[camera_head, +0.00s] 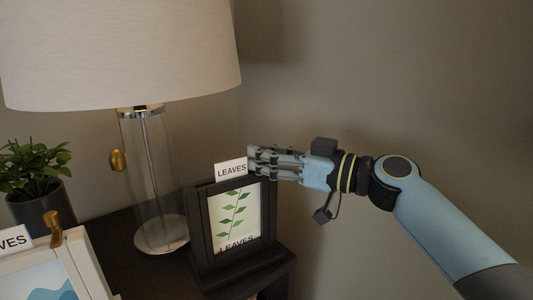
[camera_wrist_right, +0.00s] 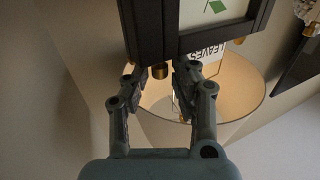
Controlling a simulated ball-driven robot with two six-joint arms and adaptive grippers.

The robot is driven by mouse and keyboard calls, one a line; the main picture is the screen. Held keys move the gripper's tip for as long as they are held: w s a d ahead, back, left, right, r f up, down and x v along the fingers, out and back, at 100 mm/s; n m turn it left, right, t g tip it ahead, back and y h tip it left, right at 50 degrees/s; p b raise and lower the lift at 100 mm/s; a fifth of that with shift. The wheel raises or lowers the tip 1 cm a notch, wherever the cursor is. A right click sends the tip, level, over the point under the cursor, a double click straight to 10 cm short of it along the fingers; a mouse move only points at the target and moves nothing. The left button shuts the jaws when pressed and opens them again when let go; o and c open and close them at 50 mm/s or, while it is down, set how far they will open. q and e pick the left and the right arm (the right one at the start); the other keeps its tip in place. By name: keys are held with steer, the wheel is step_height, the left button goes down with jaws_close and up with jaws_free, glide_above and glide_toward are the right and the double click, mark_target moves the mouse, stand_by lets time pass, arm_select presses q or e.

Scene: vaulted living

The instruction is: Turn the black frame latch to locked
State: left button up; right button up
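The black frame (camera_head: 200,228) holds a green leaf picture (camera_head: 235,218) and stands upright on the dark table, with a "LEAVES" label (camera_head: 231,170) on its top edge. It also shows in the right wrist view (camera_wrist_right: 148,25), cut off by the top edge. A small brass latch (camera_wrist_right: 160,71) sticks out from the frame's edge there; I cannot tell its setting. My right gripper (camera_head: 252,160) is at the frame's top right corner, and hides the latch in the head view. Its fingers (camera_wrist_right: 157,78) are apart with the latch between them, not visibly gripping it. My left gripper is not in view.
A lamp with a wide shade (camera_head: 125,55) and glass base (camera_head: 150,190) stands just left of the black frame. A white frame (camera_head: 88,262) with a brass latch (camera_head: 56,228) and a potted plant (camera_head: 38,207) are further left. The wall side at right is clear.

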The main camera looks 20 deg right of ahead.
steer(key=shift+c, duration=0.4)
jaws_close()
steer(key=shift+s+a+r+m+t+h+p, duration=0.1)
steer(key=shift+m+t+h+p, duration=0.15)
steer(key=shift+m+t+h, duration=0.25)
steer(key=shift+s+a+m+t+h+p, duration=0.1)
steer(key=shift+m+t+h+p, duration=0.25)
steer(key=shift+h, duration=0.25)
steer(key=shift+m+t+h, duration=0.45)
steer(key=shift+m+h, duration=0.2)
steer(key=shift+h, duration=0.15)
